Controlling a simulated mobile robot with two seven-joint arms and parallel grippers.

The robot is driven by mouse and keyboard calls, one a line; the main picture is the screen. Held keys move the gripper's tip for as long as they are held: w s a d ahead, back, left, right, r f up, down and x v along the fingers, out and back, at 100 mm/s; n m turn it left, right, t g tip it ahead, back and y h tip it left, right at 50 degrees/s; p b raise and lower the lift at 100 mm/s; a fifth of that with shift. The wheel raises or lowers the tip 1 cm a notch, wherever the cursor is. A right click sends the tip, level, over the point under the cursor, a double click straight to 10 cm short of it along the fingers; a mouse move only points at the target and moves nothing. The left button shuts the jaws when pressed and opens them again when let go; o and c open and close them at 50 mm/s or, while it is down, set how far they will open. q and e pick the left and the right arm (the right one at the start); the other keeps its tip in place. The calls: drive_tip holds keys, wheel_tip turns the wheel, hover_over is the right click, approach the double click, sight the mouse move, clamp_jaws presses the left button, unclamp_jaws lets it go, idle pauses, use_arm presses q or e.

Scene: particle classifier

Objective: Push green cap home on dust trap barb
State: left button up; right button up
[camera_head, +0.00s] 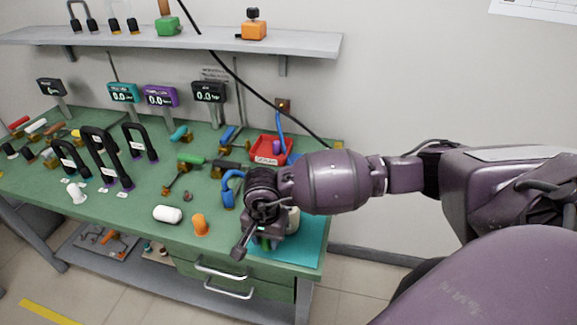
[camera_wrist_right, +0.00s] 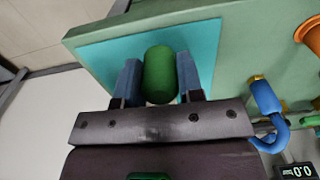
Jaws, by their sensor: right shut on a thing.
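My right gripper (camera_head: 262,240) is over the teal mat (camera_head: 297,262) at the front right corner of the bench, pointing down. In the right wrist view, the green cap (camera_wrist_right: 160,76) sits between the two blue-grey fingers of my right gripper (camera_wrist_right: 158,72), which is shut on it. A little green shows below the gripper in the head view. My left gripper is out of view.
A white cylinder (camera_head: 167,214) and an orange cap (camera_head: 200,225) are left of the gripper. A blue hooked tube (camera_head: 229,190) and a red bin (camera_head: 268,151) stand behind it. Several black U-shaped tubes and gauges fill the bench's left and back. A shelf (camera_head: 190,40) hangs above.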

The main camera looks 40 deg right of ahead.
drive_tip(key=m, duration=0.2)
drive_tip(key=w+r+m, duration=0.1)
drive_tip(key=shift+d+r+m, duration=0.2)
drive_tip(key=shift+d+m, duration=0.2)
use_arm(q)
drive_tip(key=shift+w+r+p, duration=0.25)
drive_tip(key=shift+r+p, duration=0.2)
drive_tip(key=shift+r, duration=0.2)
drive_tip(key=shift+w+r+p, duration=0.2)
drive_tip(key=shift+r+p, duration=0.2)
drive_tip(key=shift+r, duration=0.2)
use_arm(e)
drive_tip(key=w+d+r+m, duration=0.2)
drive_tip(key=d+r+m, duration=0.2)
drive_tip(key=m, duration=1.3)
drive_tip(key=w+d+r+m, duration=0.2)
drive_tip(key=r+m, duration=0.6)
drive_tip(key=m, duration=0.9)
drive_tip(key=d, duration=0.2)
drive_tip(key=shift+d, duration=0.3)
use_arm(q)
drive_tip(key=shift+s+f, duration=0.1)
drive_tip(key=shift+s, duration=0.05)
use_arm(e)
drive_tip(key=shift+r, duration=0.1)
